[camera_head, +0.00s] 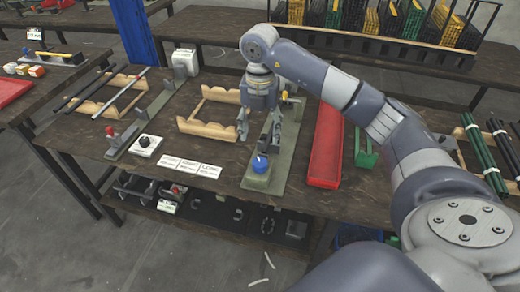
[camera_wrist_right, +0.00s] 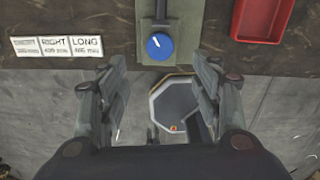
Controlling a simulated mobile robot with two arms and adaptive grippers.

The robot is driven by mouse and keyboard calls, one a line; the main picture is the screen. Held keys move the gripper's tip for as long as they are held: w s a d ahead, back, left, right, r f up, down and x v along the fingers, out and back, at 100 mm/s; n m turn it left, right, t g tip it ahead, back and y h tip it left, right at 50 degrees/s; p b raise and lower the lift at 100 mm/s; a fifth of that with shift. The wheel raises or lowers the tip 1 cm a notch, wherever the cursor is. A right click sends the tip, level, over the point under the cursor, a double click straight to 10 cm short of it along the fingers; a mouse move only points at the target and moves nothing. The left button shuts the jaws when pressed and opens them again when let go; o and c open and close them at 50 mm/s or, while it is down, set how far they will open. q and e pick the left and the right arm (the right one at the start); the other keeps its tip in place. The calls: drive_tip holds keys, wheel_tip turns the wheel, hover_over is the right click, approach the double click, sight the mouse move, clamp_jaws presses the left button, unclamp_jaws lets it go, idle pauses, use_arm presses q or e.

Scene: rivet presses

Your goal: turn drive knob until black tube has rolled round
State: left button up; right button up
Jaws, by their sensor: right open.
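A blue knob (camera_head: 260,163) with a white pointer mark sits at the front end of a grey-green press base (camera_head: 285,168). The knob also shows in the right wrist view (camera_wrist_right: 160,46), its mark pointing up and left. My right gripper (camera_head: 260,126) is open and empty, pointing down above the press, behind the knob in the head view. In the wrist view its fingers (camera_wrist_right: 160,64) are apart, with the knob visible between and beyond them. Black tubes (camera_head: 88,88) lie across a wooden rack at the left; I cannot tell if one lies in the press. My left gripper is out of view.
A red tray (camera_head: 327,146) stands right of the press, and an empty wooden rack (camera_head: 205,128) stands left. White label cards (camera_head: 190,167) lie at the front edge. A black knob (camera_head: 145,141) on a white base is further left. Green tubes (camera_head: 480,150) lie at right.

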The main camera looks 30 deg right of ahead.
sight(260, 162)
use_arm(q)
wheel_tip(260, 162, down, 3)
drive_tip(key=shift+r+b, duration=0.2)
drive_tip(key=shift+b, duration=0.5)
use_arm(e)
wheel_tip(260, 162, down, 12)
drive_tip(key=m, duration=0.3)
drive_tip(key=shift+f+m, duration=0.1)
drive_tip(key=shift+m, duration=0.3)
drive_tip(key=c, duration=1.1)
